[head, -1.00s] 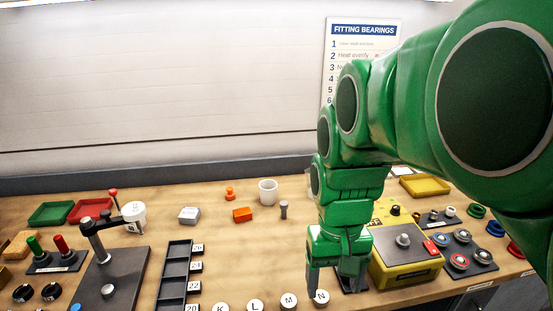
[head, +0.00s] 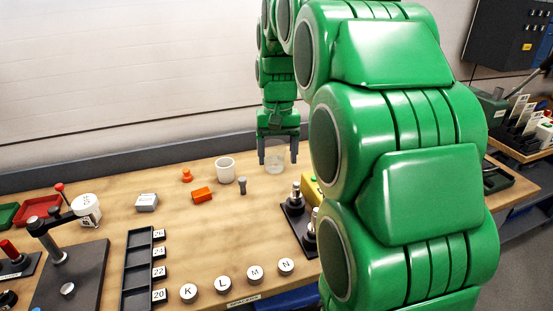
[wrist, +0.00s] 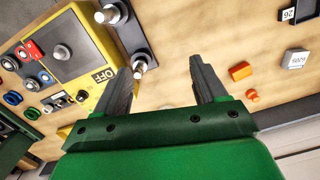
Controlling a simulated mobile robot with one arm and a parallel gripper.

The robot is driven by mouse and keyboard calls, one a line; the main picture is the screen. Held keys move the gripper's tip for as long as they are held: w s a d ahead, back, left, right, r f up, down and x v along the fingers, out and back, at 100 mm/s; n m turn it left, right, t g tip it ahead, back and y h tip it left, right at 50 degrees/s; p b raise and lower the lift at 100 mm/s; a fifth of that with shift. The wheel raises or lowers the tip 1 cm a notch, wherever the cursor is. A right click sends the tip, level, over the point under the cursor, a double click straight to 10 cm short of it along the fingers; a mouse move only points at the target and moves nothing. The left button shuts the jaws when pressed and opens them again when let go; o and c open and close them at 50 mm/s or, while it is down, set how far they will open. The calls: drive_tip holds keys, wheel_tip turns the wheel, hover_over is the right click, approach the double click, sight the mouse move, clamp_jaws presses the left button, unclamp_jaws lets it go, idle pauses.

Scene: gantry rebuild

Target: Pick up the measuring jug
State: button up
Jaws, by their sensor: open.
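A clear, see-through vessel that looks like the measuring jug (head: 274,167) stands upright on the bench near the back edge. My gripper (head: 278,160) points down at it, with one finger at each side of the jug in the head view. Its fingers are apart and I see no grip on the jug. Contact and exact depth cannot be told.
A white cup (head: 225,171), a grey peg (head: 242,186) and an orange block (head: 202,194) stand just left of the jug. A dark stand with metal posts (head: 297,205) is in front, to its right. A yellow box (wrist: 85,55) shows in the wrist view.

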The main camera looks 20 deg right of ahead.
drive_tip(key=w+d+f+m, duration=0.15)
drive_tip(key=w+d, duration=0.25)
drive_tip(key=w, duration=0.4)
drive_tip(key=w+d+f, duration=0.2)
drive_tip(key=w+d, duration=0.1)
drive_tip(key=w, duration=0.6)
drive_tip(key=t, duration=0.1)
approach(278, 157)
drive_tip(key=shift+m, duration=0.45)
drive_tip(key=d, duration=0.1)
drive_tip(key=w+d, duration=0.1)
drive_tip(key=d, duration=0.3)
drive_tip(key=shift+w+f, duration=0.25)
drive_tip(key=shift+f, duration=0.15)
drive_tip(key=shift+w+d+f, duration=0.35)
drive_tip(key=shift+d+f, duration=0.1)
drive_tip(key=shift+f, duration=0.15)
drive_tip(key=shift+w+a+f, duration=0.1)
drive_tip(key=shift+a+f, duration=0.05)
drive_tip(key=shift+f, duration=1.65)
drive_tip(key=shift+w+a+f, duration=0.1)
drive_tip(key=shift+f, duration=1.75)
drive_tip(key=shift+c, duration=0.5)
clamp_jaws()
drive_tip(key=shift+r, duration=0.15)
